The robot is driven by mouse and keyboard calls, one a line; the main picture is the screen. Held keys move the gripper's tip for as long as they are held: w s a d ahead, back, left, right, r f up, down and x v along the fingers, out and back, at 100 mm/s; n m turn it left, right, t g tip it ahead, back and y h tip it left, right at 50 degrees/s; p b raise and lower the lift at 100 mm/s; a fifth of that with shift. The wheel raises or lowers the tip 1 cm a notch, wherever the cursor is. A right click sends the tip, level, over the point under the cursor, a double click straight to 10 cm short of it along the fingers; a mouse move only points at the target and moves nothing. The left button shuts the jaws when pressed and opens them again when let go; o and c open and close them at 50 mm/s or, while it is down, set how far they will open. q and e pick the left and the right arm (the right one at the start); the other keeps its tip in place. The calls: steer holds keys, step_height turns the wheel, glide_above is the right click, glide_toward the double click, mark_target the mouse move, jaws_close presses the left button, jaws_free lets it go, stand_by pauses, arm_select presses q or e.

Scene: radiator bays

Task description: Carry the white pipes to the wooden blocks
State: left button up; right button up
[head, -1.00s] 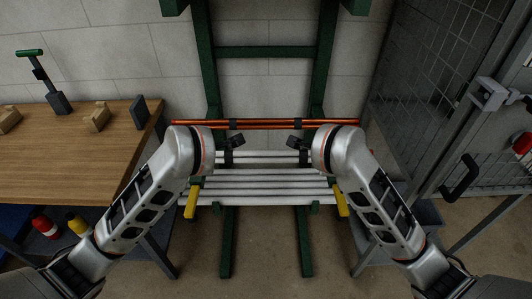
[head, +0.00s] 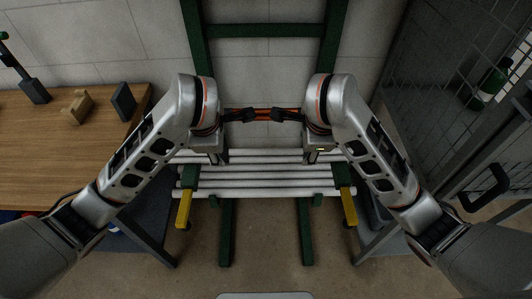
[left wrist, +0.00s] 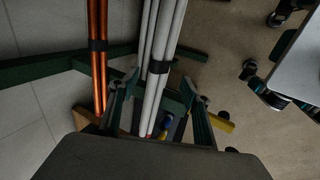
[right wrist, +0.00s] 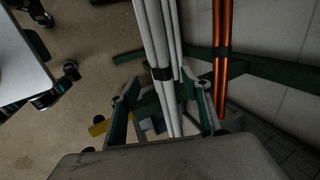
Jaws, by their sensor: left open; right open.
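Several white pipes (head: 265,183) lie side by side across the lower arms of a green rack in the head view. They also show in the left wrist view (left wrist: 152,50) and the right wrist view (right wrist: 160,45), with a dark band around some. A tan wooden block (head: 78,105) stands on the wooden table at left. My left gripper (left wrist: 160,92) is open, with pipes showing between its fingers. My right gripper (right wrist: 165,100) is open, also with pipes showing between its fingers. Whether the fingers touch the pipes I cannot tell. In the head view the wrists hide the fingertips.
Orange-copper pipes (head: 264,114) run across the rack above the white ones. The rack's lower arms have yellow ends (head: 183,209). The wooden table (head: 50,160) stands at left, with a dark block (head: 124,101). A mesh cage (head: 440,90) stands at right.

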arm_select(q)
steer(key=shift+x, duration=3.8)
arm_select(e)
steer(key=shift+x, duration=3.8)
steer(key=shift+w, duration=0.1)
arm_select(q)
jaws_close()
arm_select(e)
jaws_close()
